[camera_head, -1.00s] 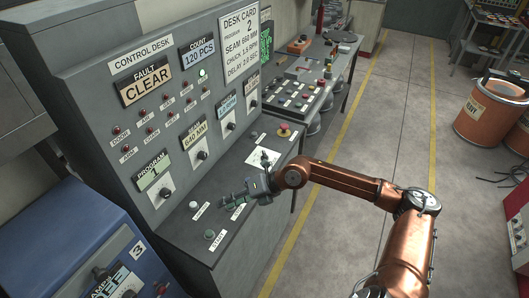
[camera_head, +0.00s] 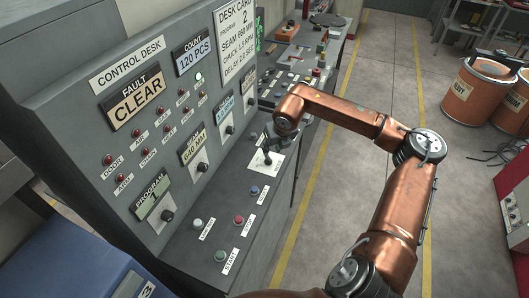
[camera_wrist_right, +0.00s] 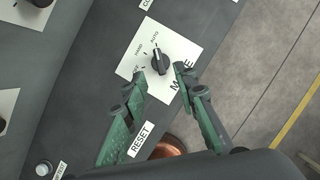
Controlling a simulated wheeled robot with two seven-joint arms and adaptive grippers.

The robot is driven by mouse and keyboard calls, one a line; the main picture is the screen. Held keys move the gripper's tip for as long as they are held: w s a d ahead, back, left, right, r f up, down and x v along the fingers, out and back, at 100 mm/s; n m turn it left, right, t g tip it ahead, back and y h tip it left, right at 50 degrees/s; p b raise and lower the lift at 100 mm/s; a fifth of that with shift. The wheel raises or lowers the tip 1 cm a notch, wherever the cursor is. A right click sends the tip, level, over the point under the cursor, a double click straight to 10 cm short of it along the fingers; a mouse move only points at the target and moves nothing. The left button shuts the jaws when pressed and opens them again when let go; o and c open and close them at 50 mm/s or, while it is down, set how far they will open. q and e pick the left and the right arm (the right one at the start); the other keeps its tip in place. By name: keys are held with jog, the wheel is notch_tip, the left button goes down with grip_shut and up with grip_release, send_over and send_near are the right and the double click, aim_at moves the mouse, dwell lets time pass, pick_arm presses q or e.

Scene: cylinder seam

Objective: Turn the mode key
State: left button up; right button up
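The mode key is a black knob (camera_wrist_right: 160,62) on a white plate (camera_wrist_right: 185,48) marked HAND, AUTO and MODE in the right wrist view. Its bar runs roughly up and down there, with the pale mark at the upper end near the AUTO side. My right gripper (camera_wrist_right: 160,76) has green fingers, spread apart on either side of the knob's lower end; I see no clear contact. In the head view the plate (camera_head: 264,165) lies on the desk's sloping top; my right gripper (camera_head: 268,140) is a small dark shape there, mostly hidden. My left gripper is out of view.
Buttons lie nearer on the desk top: blue (camera_head: 254,190), red (camera_head: 238,219), green (camera_head: 220,255) and white (camera_head: 198,223). The upright panel (camera_head: 120,205) with dark knobs rises at left. Open floor (camera_head: 330,235) lies right of the desk.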

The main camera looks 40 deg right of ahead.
aim_at(268, 157)
jog(key=x, duration=0.6)
jog(key=shift+w+a, duration=0.1)
jog(key=shift+w+f, duration=0.1)
jog(key=shift+f, duration=0.5)
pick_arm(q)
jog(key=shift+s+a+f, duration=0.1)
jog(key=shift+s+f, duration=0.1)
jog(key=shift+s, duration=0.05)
pick_arm(e)
jog(key=shift+c, duration=0.5)
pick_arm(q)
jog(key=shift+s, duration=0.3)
pick_arm(e)
grip_shut()
